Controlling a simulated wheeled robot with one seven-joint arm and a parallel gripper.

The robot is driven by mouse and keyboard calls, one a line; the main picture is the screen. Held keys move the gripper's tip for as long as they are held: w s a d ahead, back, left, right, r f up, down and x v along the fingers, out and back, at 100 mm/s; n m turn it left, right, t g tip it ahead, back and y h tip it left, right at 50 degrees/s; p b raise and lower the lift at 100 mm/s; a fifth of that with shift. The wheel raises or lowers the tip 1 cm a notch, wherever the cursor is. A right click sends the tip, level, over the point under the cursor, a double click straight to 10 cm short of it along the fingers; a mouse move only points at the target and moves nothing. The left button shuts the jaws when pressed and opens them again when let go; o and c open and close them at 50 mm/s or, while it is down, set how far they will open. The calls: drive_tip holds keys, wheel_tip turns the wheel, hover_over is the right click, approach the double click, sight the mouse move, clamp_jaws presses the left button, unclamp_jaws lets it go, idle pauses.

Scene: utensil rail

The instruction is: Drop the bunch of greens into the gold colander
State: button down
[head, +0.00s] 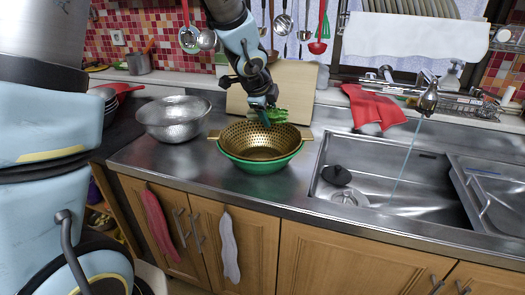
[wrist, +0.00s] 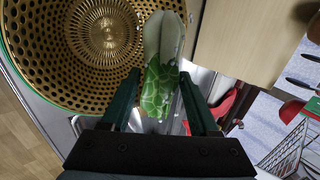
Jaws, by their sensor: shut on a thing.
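The gold colander (head: 246,143) with two side handles sits in a green bowl (head: 262,167) on the steel counter. It fills the upper left of the wrist view (wrist: 62,62). The bunch of greens (head: 275,115), with a pale stem end and green leaves, is held at the colander's back rim, above it in the head view. In the wrist view the bunch (wrist: 160,85) lies between the two fingers, to the right of the colander's centre. My gripper (head: 264,116) is shut on the bunch. Whether the greens touch the colander cannot be told.
The sink (head: 400,185) with a running tap is at right. A red cloth (head: 374,107) lies behind the sink. Utensils hang from the rail above.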

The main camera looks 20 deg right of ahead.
drive_tip(key=shift+c, duration=0.3)
unclamp_jaws()
drive_tip(key=shift+r, duration=0.1)
drive_tip(key=p+v, duration=0.4)
drive_tip(key=v, duration=0.6)
drive_tip(key=shift+s+a+r+p, duration=0.25)
drive_tip(key=shift+p, duration=0.1)
